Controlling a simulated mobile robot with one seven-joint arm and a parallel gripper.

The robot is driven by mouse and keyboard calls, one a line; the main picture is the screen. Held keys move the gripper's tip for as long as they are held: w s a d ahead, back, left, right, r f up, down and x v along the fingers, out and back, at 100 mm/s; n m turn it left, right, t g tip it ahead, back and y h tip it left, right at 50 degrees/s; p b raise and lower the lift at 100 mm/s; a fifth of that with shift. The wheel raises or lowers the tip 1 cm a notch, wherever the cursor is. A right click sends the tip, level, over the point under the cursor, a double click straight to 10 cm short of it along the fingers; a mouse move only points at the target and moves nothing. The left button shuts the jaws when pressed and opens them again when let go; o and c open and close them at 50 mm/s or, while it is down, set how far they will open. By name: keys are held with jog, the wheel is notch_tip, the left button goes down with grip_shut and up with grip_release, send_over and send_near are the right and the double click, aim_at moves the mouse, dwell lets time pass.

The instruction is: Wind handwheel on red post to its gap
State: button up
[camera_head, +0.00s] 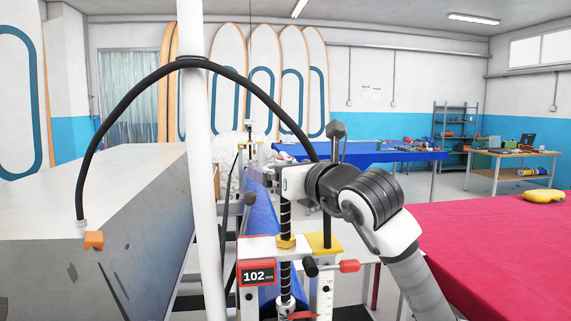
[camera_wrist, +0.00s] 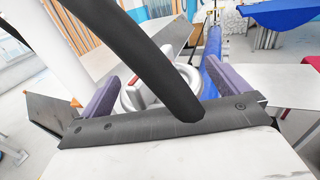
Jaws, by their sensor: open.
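The handwheel (camera_wrist: 134,98) shows in the wrist view as a pale round wheel with a red part, partly covered by a thick black hose or bar. My gripper (camera_wrist: 167,78) is open, with one purple-grey finger on each side of the wheel area. I cannot tell whether either finger touches the wheel. In the head view my wrist and arm hide the wheel and fingers. A red-framed display (camera_head: 257,274) reading 102 mm is on the near post, beside a black threaded screw (camera_head: 285,222) with a yellow nut. A red-tipped lever (camera_head: 349,266) sits to the right.
A white pole (camera_head: 201,190) and an arching black cable (camera_head: 128,82) stand left of my arm. A large grey block (camera_head: 100,190) fills the left. A red-topped table (camera_head: 500,250) lies right. A blue roll (camera_head: 262,225) runs away from the post. Boards (camera_head: 265,85) line the back wall.

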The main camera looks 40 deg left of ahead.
jog(key=shift+c, duration=0.4)
jog(key=c, duration=0.9)
jog(key=shift+o, duration=0.2)
jog(key=shift+f+m+t+b, duration=0.15)
jog(key=shift+m+t+b, duration=0.2)
jog(key=shift+b, duration=0.5)
